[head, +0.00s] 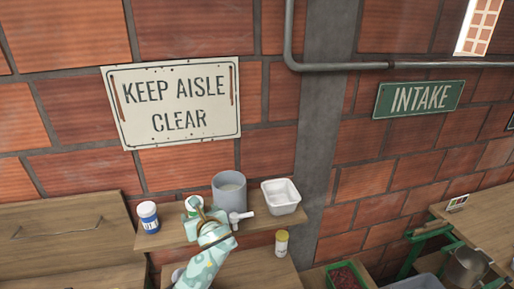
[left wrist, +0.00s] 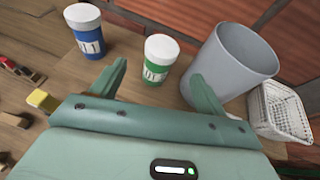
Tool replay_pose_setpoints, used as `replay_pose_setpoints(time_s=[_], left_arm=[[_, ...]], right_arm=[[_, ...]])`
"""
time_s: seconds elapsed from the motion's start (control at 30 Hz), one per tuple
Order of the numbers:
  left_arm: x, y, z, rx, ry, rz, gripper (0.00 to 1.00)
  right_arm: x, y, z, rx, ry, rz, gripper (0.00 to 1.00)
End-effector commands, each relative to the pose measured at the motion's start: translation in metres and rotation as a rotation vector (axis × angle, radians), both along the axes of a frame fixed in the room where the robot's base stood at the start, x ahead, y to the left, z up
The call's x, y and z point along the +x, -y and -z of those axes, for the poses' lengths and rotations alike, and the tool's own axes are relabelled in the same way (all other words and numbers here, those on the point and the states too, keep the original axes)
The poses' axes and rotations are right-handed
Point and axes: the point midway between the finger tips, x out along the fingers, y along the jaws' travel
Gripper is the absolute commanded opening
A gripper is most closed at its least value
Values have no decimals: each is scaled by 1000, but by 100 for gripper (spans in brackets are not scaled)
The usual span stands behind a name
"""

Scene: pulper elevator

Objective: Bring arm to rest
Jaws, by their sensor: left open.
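My left arm comes up from the bottom of the head view, and its gripper (head: 208,214) is over the front of the wooden wall shelf (head: 172,234). In the left wrist view the two fingers of the left gripper (left wrist: 158,78) stand wide apart with nothing held. A green-labelled jar with a white lid (left wrist: 160,60) stands just beyond the gap between them; it is partly hidden behind the gripper in the head view (head: 193,204). The right finger overlaps the grey bucket (left wrist: 238,58) in the picture; I cannot tell if they touch. My right gripper is not in view.
A blue-labelled jar (head: 148,217) stands left on the shelf, and a white basket (head: 281,196) right of the bucket. A yellow-lidded jar (head: 281,243) stands lower down. A brick wall is behind.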

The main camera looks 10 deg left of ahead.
Motion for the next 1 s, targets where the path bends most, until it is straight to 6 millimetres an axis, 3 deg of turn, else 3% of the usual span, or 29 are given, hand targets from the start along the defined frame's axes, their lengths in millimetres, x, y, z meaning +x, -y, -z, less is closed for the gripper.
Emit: replay_pose_setpoints(time_s=[0.07,0.13,0.3,0.5,0.87,1.0], left_arm=[[-13,-3,7,-61,24,-31,74],[-38,-7,18,-186,81,-102,74],[-132,-18,38,-642,299,-382,74],[-211,-20,35,-1011,480,-648,74],[-308,-12,4,-1430,682,-1019,74],[-305,-6,50,-1457,656,-1061,74]], right_arm=[[-2,3,0,-5,-4,-1,78],[-5,6,0,-8,-8,-2,78],[-6,12,0,-15,-9,-4,78],[-6,12,0,-15,-10,-3,78],[-6,12,0,-15,-10,-2,78],[-6,9,20,-13,-9,-1,78]])
